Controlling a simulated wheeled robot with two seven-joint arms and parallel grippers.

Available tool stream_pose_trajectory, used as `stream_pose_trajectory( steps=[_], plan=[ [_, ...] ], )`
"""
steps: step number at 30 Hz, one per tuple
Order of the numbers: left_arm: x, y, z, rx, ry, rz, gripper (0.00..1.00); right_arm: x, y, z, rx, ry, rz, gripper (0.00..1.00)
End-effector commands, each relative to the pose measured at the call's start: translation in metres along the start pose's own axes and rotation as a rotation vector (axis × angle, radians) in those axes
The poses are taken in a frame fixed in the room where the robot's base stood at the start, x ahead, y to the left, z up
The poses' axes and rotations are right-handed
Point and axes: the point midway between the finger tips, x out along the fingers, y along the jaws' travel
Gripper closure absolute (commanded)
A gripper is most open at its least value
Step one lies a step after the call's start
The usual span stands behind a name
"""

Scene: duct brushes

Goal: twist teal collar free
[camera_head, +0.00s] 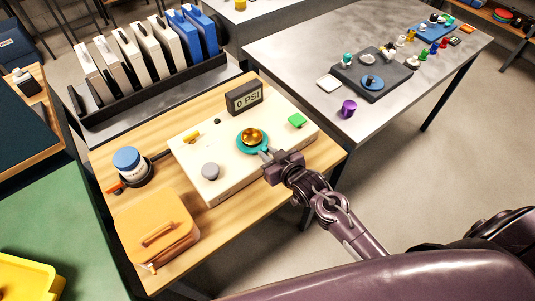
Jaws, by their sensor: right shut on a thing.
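The teal collar (241,148) is a ring around a shiny gold dome (253,136) on a white panel box (222,177). The box lies on a wooden table. My right gripper (266,154) reaches in from the lower right and is shut on the near right edge of the collar. The fingertips are small here, and part of the collar's rim is hidden by them. My left gripper is not in the picture.
A "0 PSI" display (244,98) stands behind. An orange case (156,232) and a blue-lidded jar (128,161) are at left.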

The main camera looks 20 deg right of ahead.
Motion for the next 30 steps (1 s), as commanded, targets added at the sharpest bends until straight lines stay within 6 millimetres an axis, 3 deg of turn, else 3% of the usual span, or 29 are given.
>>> stream_pose_trajectory(
  steps=[8,13,30],
  plan=[
    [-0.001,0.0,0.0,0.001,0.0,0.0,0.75,0.004,0.02,-0.002,-0.085,-0.002,-0.185,1.0],
    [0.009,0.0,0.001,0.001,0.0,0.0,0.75,0.01,0.033,-0.002,-0.145,-0.004,-0.331,1.0],
    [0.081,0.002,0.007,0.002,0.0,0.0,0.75,0.03,0.056,-0.008,-0.297,-0.006,-0.712,1.0]
  ],
)
